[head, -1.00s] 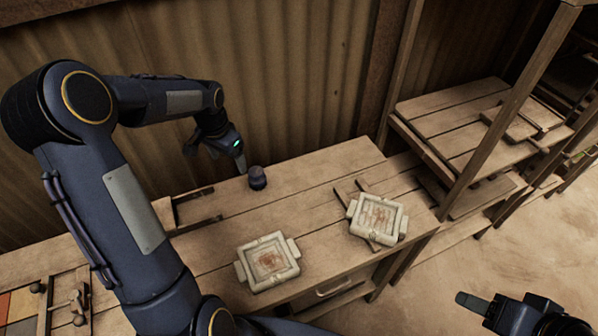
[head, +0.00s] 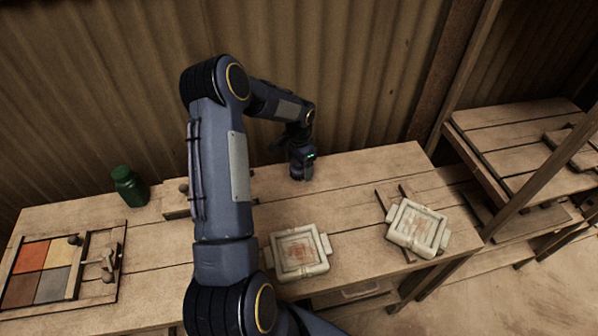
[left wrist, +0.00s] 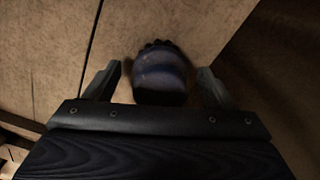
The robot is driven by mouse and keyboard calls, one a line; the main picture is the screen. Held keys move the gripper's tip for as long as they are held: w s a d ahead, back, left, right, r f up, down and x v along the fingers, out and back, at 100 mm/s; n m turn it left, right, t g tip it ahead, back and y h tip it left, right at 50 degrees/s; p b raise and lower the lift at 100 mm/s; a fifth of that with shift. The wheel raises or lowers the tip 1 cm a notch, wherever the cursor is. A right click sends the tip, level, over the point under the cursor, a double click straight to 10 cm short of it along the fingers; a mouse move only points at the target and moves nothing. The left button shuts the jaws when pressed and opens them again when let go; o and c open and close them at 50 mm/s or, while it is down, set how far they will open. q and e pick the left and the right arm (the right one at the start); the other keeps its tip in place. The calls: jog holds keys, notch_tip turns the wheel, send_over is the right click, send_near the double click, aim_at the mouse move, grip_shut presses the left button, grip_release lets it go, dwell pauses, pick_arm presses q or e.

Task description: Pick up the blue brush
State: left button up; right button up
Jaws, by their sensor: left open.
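The blue brush (left wrist: 160,72) shows in the left wrist view as a rounded dark blue body with lighter bands and a dark, uneven far end. It is between the two fingers of my left gripper (left wrist: 159,84), with a gap on each side. The fingers are open. In the head view my left gripper (head: 301,168) points down at the back of the workbench, and it hides most or all of the brush. My right gripper is not in view.
Two pale square trays (head: 299,254) (head: 418,228) lie on the workbench (head: 350,197). A green jar (head: 129,186) and a board of coloured tiles (head: 38,272) are at the left. A corrugated wall (head: 370,70) stands close behind. Wooden shelves (head: 510,140) are at the right.

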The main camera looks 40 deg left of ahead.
pick_arm(q)
jog(key=shift+f, duration=0.45)
jog(key=shift+r, duration=0.1)
jog(key=c, duration=1.2)
jog(key=shift+r+p, duration=0.5)
jog(key=shift+r, duration=0.15)
notch_tip(320, 180, up, 3)
jog(key=shift+d+f+p, duration=0.1)
jog(key=shift+f+p, duration=0.05)
jog(key=shift+p, duration=0.6)
jog(key=s+d+r, duration=0.3)
jog(key=s+d+r+p, duration=0.1)
jog(key=s+d+r, duration=0.2)
jog(key=s, duration=0.1)
jog(key=s+d+r+p, duration=0.1)
jog(key=s+d+r, duration=0.2)
jog(key=shift+s, duration=0.35)
